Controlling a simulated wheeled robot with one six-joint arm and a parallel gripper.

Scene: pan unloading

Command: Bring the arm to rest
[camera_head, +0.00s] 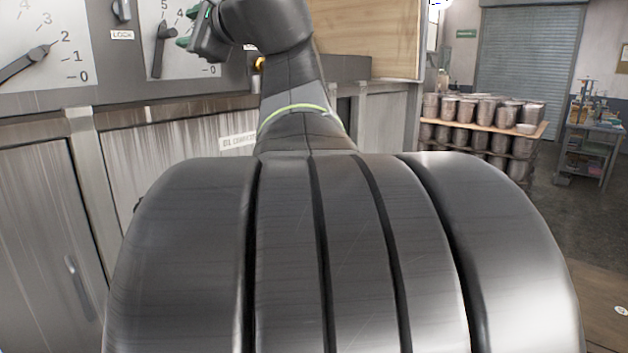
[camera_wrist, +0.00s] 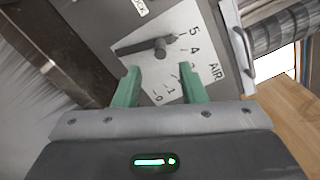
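My gripper (camera_wrist: 160,70) is open, with its two green fingers apart and nothing between them. In the head view, my gripper (camera_head: 193,28) is at the upper left, in front of a control panel. A dark lever (camera_wrist: 143,46) on a white dial plate (camera_wrist: 172,80) lies just beyond the fingertips in the wrist view; the plate is marked AIR. In the head view, this lever (camera_head: 159,45) stands near the gripper's left side, and the gripper covers part of the plate. I see a gap between fingers and lever, but cannot tell its depth.
A second dial lever (camera_head: 25,62) is at the far left, near the 2. Metal cabinets (camera_head: 50,215) stand below the panel. A wooden board (camera_head: 375,38) rises right of my arm. Several metal pots (camera_head: 487,108) stand on a pallet at the back right, beside a shelf unit (camera_head: 590,140).

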